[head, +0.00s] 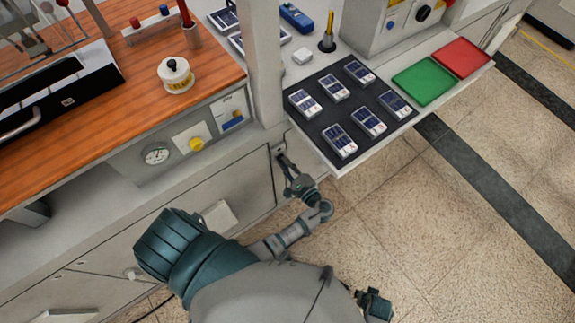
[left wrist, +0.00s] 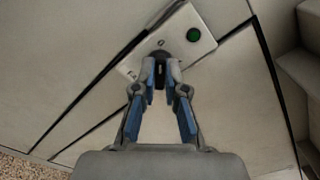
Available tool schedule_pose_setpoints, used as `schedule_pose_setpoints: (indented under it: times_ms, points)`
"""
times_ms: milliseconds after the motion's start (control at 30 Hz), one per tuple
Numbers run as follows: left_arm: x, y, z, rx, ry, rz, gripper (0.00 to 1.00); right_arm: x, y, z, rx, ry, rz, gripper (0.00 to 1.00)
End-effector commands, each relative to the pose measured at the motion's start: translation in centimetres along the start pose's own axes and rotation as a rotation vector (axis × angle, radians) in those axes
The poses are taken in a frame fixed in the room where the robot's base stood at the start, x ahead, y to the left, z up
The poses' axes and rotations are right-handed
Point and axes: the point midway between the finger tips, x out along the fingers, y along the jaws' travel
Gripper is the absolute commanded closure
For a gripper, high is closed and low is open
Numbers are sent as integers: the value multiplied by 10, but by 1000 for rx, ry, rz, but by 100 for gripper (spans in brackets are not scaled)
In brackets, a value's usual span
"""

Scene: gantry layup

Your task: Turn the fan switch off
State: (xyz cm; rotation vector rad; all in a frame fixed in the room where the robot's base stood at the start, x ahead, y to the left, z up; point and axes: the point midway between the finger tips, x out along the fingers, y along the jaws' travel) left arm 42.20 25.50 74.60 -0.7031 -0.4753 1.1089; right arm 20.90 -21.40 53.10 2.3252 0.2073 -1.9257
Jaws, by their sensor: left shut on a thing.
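The fan switch is a dark knob on a pale plate (left wrist: 200,20) with a lit green lamp (left wrist: 193,35). It is set in the grey cabinet front. My left gripper (left wrist: 161,70) is shut on the dark knob (left wrist: 160,56) in the left wrist view, its fingertips on either side of it. In the head view my left gripper (head: 283,160) reaches the cabinet at the post's foot and mostly hides the switch. A small dark part of my right arm (head: 375,304) shows at the bottom edge; its fingers cannot be made out.
A shelf with a black mat (head: 352,110) and several small panel-like parts juts out above right of the gripper. Green (head: 424,81) and red (head: 460,58) trays lie beyond. A gauge (head: 156,155) and yellow knob (head: 197,144) are on the cabinet left. Open floor lies right.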

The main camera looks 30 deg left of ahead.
Motion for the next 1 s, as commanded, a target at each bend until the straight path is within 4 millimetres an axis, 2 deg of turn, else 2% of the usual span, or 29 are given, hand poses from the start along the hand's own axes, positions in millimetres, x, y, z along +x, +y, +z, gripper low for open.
schedule_pose_setpoints:
  times_ms: [33,167,200,267,300,1000]
  points:
    - [6,0,0,-2,-3,-1,100,1,0,0,0,0,0,60]
    - [6,0,0,-2,-3,-1,100,1,0,0,0,-1,0,60]
    - [7,0,0,-2,-3,-1,81,1,0,0,0,-1,1,60]
    - [7,-1,0,-2,-3,-1,66,2,0,0,0,-1,1,60]
    - [7,-1,0,-2,-4,-1,64,2,0,1,0,-2,1,60]
    - [-2,-2,0,4,-6,-5,64,2,0,0,-1,0,1,60]
